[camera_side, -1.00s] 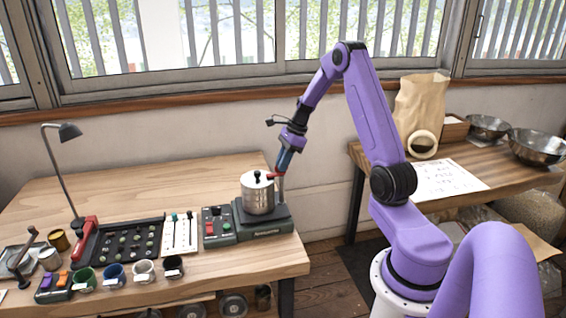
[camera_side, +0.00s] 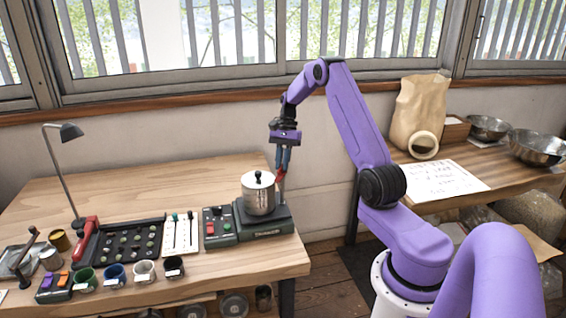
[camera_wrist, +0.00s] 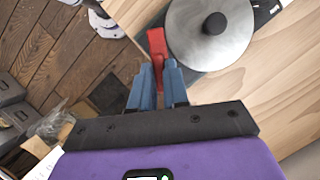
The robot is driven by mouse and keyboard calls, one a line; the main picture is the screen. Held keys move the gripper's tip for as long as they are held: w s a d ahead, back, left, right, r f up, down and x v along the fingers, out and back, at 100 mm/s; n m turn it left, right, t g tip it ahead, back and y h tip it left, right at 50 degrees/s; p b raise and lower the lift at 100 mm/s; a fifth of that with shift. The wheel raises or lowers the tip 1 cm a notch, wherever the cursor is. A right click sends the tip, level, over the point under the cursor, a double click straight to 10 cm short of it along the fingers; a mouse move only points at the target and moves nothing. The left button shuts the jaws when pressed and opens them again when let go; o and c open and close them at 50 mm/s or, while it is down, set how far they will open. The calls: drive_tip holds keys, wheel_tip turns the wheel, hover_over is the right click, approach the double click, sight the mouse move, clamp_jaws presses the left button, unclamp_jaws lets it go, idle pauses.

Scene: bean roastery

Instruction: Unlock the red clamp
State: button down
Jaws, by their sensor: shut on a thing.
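The red clamp (camera_side: 281,174) sits on an upright metal post at the right side of the lidded steel pot (camera_side: 258,198). Its red lever now stands up steeply beside the pot. My gripper (camera_side: 283,164) points down above the post, with its blue fingers shut on the lever's upper end. In the wrist view, the red lever (camera_wrist: 157,42) runs up from between my fingertips (camera_wrist: 158,78), next to the pot lid (camera_wrist: 212,45). The fingers hide the gripped end of the lever.
The pot stands on a dark scale-like base (camera_side: 265,226) near the table's right edge. A control box (camera_side: 220,228) with red and green parts is just left of it. A bean tray (camera_side: 128,241) and several cups are farther left. The table behind the pot is clear.

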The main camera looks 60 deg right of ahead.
drive_tip(key=n+g, duration=0.1)
drive_tip(key=n, duration=0.2)
drive_tip(key=n+g+h, duration=0.1)
drive_tip(key=n, duration=0.2)
drive_tip(key=shift+w, duration=0.2)
drive_tip(key=shift+n, duration=0.3)
drive_tip(key=c, duration=1.1)
unclamp_jaws()
drive_tip(key=shift+a, duration=0.1)
drive_tip(key=shift+r, duration=0.1)
drive_tip(key=v, duration=1.1)
drive_tip(key=shift+w+r, duration=0.25)
drive_tip(key=shift+r, duration=0.1)
